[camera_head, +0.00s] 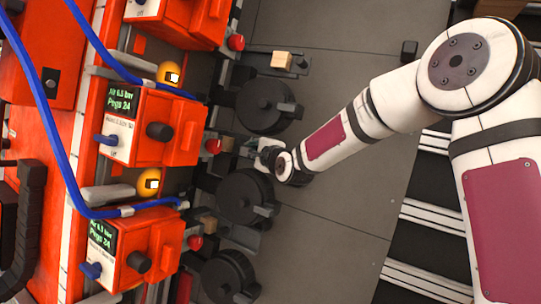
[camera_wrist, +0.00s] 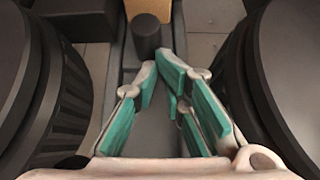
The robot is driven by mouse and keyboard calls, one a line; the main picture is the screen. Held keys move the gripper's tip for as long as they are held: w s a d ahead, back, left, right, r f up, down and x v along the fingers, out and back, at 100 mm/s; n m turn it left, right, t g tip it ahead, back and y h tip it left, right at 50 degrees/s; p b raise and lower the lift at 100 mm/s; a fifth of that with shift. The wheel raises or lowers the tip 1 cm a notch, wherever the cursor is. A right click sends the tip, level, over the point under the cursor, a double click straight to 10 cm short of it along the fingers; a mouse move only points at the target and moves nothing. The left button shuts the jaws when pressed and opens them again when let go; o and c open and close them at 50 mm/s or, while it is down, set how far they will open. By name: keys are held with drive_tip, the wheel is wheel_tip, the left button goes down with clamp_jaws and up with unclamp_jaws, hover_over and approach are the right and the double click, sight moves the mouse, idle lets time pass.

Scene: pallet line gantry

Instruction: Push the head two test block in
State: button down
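Three red heads stand in a row on the left of the head view. The middle head (camera_head: 150,125) has a screen whose small label I cannot read clearly. In the wrist view a pale wooden test block (camera_wrist: 148,10) is at the top edge, partly cut off, with a dark round knob (camera_wrist: 146,38) on its near side. My gripper (camera_wrist: 163,68) has its two teal-padded fingers drawn together at the tips, with nothing between them. The tips are just short of the knob, roughly in line.
Black drums (camera_head: 265,105) and (camera_head: 246,196) stand close on both sides of my gripper. Another wooden block (camera_head: 281,60) sits on a slide by the upper head, and another (camera_head: 208,225) by the lower head.

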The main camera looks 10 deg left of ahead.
drive_tip(key=a, duration=0.1)
drive_tip(key=s+a, duration=0.1)
drive_tip(key=a, duration=0.1)
drive_tip(key=shift+g+y, duration=0.3)
drive_tip(key=shift+f, duration=0.1)
drive_tip(key=shift+s+d+f+n, duration=0.1)
drive_tip(key=shift+d+f+n, duration=0.1)
drive_tip(key=shift+d+n, duration=0.15)
drive_tip(key=shift+s+d+f+p, duration=0.1)
drive_tip(key=shift+s+d+p, duration=0.2)
drive_tip(key=shift+d, duration=0.15)
drive_tip(key=shift+s+d+f+p, duration=0.1)
drive_tip(key=shift+s+d+p, duration=0.15)
drive_tip(key=shift+d, duration=0.2)
drive_tip(key=shift+s+d, duration=0.15)
drive_tip(key=shift+d, duration=0.55)
drive_tip(key=shift+s+d+r+p, duration=0.1)
drive_tip(key=shift+d+p, duration=0.15)
drive_tip(key=shift+d, duration=0.4)
drive_tip(key=shift+s+d+r+p, duration=0.1)
drive_tip(key=shift+d+p, duration=0.15)
drive_tip(key=shift+d, duration=0.35)
drive_tip(key=shift+w, duration=0.1)
